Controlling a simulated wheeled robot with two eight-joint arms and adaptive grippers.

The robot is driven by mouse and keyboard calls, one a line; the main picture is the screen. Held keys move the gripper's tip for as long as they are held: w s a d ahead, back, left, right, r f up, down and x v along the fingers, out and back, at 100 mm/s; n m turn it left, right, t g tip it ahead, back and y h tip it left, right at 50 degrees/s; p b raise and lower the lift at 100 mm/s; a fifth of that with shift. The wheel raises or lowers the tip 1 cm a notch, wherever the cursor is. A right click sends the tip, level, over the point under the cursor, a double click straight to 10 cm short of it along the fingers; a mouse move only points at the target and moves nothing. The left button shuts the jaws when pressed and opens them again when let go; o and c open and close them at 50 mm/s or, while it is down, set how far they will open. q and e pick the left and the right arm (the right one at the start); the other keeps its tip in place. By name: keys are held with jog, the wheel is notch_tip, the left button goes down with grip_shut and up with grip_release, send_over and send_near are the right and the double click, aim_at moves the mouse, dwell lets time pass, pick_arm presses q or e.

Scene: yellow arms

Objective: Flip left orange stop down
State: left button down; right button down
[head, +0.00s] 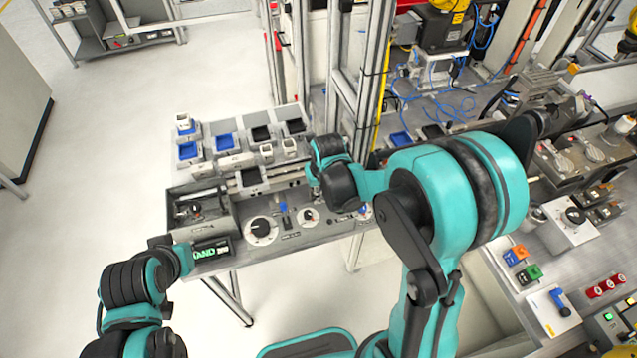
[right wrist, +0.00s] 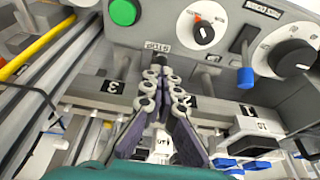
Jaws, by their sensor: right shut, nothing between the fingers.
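I cannot make out an orange stop clearly in either view. An orange block (head: 516,255) sits on the bench at the far right in the head view, far from my grippers. My right gripper (right wrist: 166,78) is shut and empty, its fingertips close to the edge of a grey control panel (right wrist: 150,30) beside a small label. I cannot tell whether the tips touch anything. In the head view the right gripper (head: 316,188) is partly hidden by its own wrist, over the panel's back edge. My left gripper (head: 165,243) is small and dark at the lower left; its fingers are unclear.
The panel carries a round dial (head: 262,230), a smaller dial (head: 307,216), a blue-tipped lever (right wrist: 245,76) and a green button (right wrist: 123,12). Blue trays (head: 188,150) stand behind. A metal frame post (head: 355,90) rises near my right arm. Open floor lies left.

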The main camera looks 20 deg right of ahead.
notch_tip(320, 180, up, 5)
jog(key=p, duration=0.3)
jog(key=shift+w+p, duration=0.1)
jog(key=shift+p, duration=0.25)
jog(key=p+v, duration=0.1)
jog(key=v, duration=0.8)
jog(key=shift+s, duration=0.25)
jog(key=shift+f, duration=0.1)
